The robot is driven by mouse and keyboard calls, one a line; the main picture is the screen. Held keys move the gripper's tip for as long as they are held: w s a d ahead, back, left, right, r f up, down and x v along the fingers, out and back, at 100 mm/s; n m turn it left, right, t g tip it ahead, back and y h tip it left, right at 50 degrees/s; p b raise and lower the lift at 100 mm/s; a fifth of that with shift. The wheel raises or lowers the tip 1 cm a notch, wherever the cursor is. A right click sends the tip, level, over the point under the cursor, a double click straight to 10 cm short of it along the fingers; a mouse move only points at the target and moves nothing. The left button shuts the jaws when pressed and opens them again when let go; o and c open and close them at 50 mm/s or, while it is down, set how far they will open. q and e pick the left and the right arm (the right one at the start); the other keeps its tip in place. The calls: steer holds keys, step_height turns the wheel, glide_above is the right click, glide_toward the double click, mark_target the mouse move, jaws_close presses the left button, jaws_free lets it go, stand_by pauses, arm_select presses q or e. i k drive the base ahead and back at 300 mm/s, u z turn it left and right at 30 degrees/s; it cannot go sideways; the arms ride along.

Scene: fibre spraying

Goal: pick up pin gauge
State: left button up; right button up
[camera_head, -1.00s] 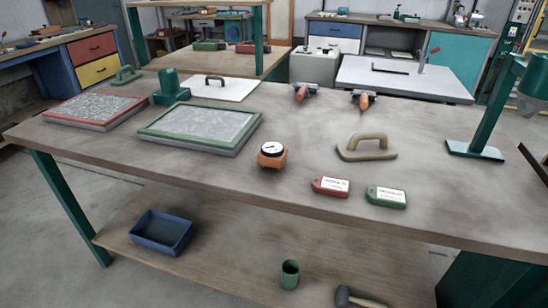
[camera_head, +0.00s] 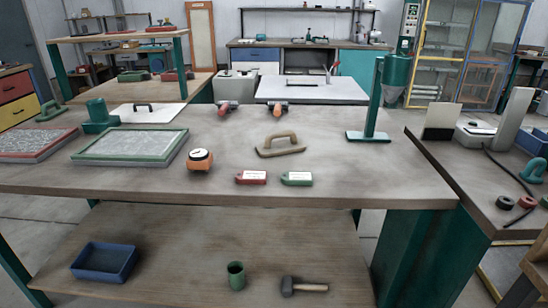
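An orange gauge with a round white dial face (camera_head: 200,159), which looks like the pin gauge, stands on the wooden workbench (camera_head: 330,183) near its front edge, left of the middle. Its dial faces up and towards me. Any pin under it is hidden. Nothing touches it. Neither my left gripper nor my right gripper is in view.
Left of the gauge lies a green-framed panel (camera_head: 131,146). To its right are a red tag (camera_head: 251,177), a green tag (camera_head: 297,178) and a beige float (camera_head: 280,145). A green stand (camera_head: 372,105) rises at the right. The bench around the gauge is clear.

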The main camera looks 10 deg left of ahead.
mark_target(204, 166)
steer(key=z, duration=0.5)
steer(key=i, duration=1.3)
steer(key=u, duration=1.65)
